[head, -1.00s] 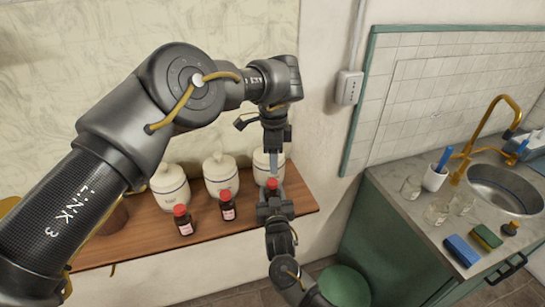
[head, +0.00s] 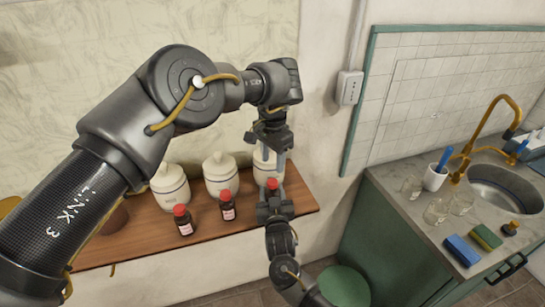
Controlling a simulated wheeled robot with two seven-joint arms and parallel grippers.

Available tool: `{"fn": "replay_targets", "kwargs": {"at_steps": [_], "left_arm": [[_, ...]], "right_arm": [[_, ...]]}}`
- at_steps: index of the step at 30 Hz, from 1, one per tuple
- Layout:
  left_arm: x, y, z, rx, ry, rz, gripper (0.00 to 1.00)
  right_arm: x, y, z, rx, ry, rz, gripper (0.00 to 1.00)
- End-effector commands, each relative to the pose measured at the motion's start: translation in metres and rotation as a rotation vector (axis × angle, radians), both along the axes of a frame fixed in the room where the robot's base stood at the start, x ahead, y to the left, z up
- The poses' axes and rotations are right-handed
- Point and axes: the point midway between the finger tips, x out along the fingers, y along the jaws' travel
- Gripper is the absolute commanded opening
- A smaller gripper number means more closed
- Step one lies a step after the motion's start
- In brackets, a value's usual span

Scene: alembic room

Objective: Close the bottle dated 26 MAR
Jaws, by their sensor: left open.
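Three small dark bottles with red caps stand along the front of the wooden shelf (head: 245,223): a left bottle (head: 182,222), a middle bottle (head: 227,208), and a right one whose red cap (head: 272,184) shows. The right bottle's body is mostly hidden by my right gripper (head: 272,196), which reaches it from the front; its fingers are hidden. My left gripper (head: 270,160) points down just above the right red cap, open, with its fingers apart. The dates on the labels are too small to read.
White lidded jars (head: 220,175) stand behind the bottles, near the wall. To the right is a counter with a sink (head: 505,190), glasses, a white cup (head: 435,178) and sponges (head: 463,250). A green round stool or bin (head: 343,287) stands below.

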Motion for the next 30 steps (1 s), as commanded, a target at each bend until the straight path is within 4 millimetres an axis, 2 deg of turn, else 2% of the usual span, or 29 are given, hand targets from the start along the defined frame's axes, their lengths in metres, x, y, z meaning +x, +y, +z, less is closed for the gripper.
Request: {"fn": "replay_targets", "kwargs": {"at_steps": [9,15,20,28,30], "left_arm": [[-0.001,0.0,-0.045,0.0,0.003,-0.002,0.47],[-0.001,0.0,-0.067,-0.001,0.001,-0.001,0.47],[-0.001,0.0,-0.074,0.0,0.0,-0.002,0.47],[0.0,0.0,-0.075,0.0,0.0,-0.002,0.47],[0.0,0.0,-0.075,0.0,0.0,-0.002,0.39]], "right_arm": [[0.0,0.0,0.0,0.0,0.0,0.0,0.0],[0.0,0.0,0.0,0.0,0.001,0.0,0.0],[0.0,0.0,0.0,0.0,0.001,0.0,0.0],[0.0,0.0,0.0,0.0,0.001,0.0,0.0],[0.0,0.0,0.0,0.0,0.001,0.0,0.0]]}}
